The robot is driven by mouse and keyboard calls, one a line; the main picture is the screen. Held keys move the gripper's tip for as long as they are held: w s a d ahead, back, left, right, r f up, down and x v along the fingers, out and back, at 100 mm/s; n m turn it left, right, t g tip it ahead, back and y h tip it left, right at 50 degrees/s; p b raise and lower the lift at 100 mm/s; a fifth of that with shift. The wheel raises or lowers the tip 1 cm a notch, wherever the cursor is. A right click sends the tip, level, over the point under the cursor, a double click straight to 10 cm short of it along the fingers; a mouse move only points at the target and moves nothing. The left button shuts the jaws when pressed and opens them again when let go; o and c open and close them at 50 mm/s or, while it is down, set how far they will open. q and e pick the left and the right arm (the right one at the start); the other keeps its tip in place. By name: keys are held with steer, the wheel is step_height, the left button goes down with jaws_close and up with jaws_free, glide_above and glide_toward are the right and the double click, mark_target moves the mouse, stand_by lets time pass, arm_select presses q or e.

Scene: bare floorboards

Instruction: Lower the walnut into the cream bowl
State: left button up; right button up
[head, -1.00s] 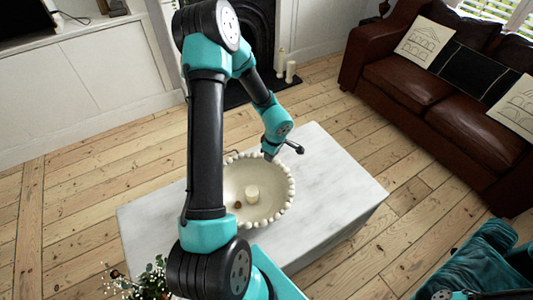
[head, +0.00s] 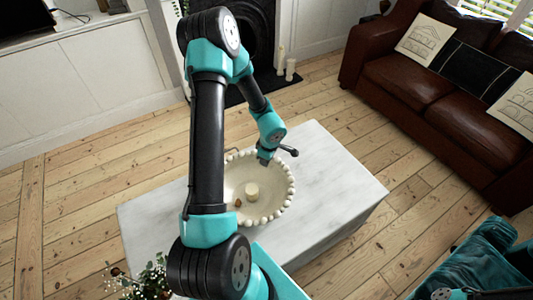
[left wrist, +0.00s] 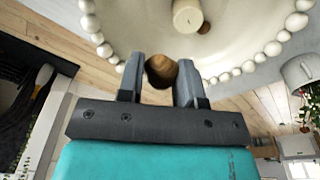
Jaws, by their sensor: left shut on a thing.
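The cream bowl (head: 280,205) with a beaded rim sits on the white marble table; its beads also show in the left wrist view (left wrist: 97,38). My left gripper (head: 264,160) is over the bowl's far rim in the head view. In the left wrist view the gripper (left wrist: 161,78) is shut on a brown walnut (left wrist: 161,71), held between the two fingertips. The bowl lies beyond the fingertips there. I cannot tell the exact height of the walnut over the bowl. My right gripper is not clearly visible.
A cream candle (head: 252,191) stands in the bowl, with a small brown nut-like thing (head: 238,203) beside it. The marble table (head: 335,180) is clear to the right. A white-flowered plant (head: 147,280) is at the near left. A brown leather sofa (head: 430,85) stands behind right.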

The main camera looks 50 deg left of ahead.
arm_select(q)
steer(key=shift+f, duration=2.75)
steer(key=shift+f, duration=5.95)
steer(key=shift+f, duration=0.2)
steer(key=o, duration=1)
steer(key=r, duration=0.5)
steer(key=d+r, duration=0.1)
steer(key=r, duration=0.5)
steer(key=d+r, duration=0.1)
steer(key=r, duration=0.5)
steer(key=shift+w+r, duration=0.15)
steer(key=shift+w, duration=0.2)
